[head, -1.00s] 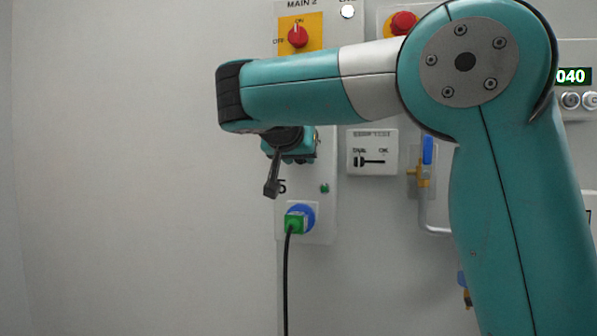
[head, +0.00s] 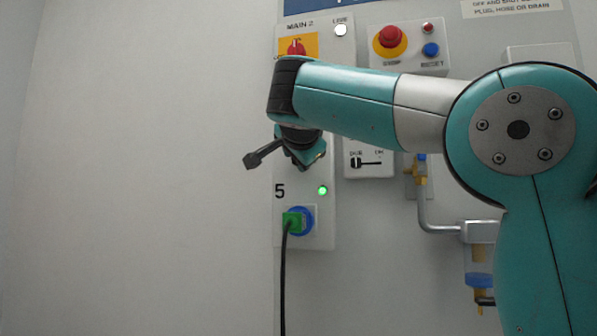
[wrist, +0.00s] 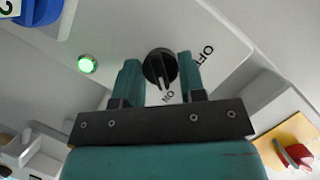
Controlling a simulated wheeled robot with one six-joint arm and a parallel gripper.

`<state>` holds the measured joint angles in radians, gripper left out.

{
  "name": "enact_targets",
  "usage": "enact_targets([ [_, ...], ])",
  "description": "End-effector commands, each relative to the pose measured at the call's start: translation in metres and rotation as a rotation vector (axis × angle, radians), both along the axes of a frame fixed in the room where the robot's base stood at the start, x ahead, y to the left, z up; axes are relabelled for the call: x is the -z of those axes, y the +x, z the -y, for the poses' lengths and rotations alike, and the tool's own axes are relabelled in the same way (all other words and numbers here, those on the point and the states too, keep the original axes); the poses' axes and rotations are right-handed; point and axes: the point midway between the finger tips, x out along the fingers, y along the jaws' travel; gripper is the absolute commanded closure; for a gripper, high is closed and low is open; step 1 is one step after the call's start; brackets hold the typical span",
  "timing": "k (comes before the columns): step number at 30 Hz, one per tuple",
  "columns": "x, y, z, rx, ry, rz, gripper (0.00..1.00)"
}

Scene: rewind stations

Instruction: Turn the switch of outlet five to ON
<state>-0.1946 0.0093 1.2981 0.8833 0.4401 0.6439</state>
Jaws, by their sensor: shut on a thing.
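The outlet five switch is a black knob (wrist: 158,68) with a white pointer line, on a light panel (wrist: 110,35) in the wrist view. Its pointer is turned to the ON print, away from OFF. My gripper (wrist: 157,62) is shut on the knob, one teal finger on each side.
Below the lamp, a green plug (head: 292,222) with a black cable sits in the blue socket (head: 305,214). Above are the MAIN 2 red switch (head: 296,47) and a red stop button (head: 390,37). The left wall is bare.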

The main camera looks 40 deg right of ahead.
Motion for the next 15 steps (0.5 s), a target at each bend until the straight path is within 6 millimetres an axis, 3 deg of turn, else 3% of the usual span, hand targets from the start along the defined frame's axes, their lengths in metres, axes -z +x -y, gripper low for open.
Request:
enact_targets([
  [15, 0.0015, 0.0005, -0.0003, -0.001, 0.062, 0.075, 0.86],
])
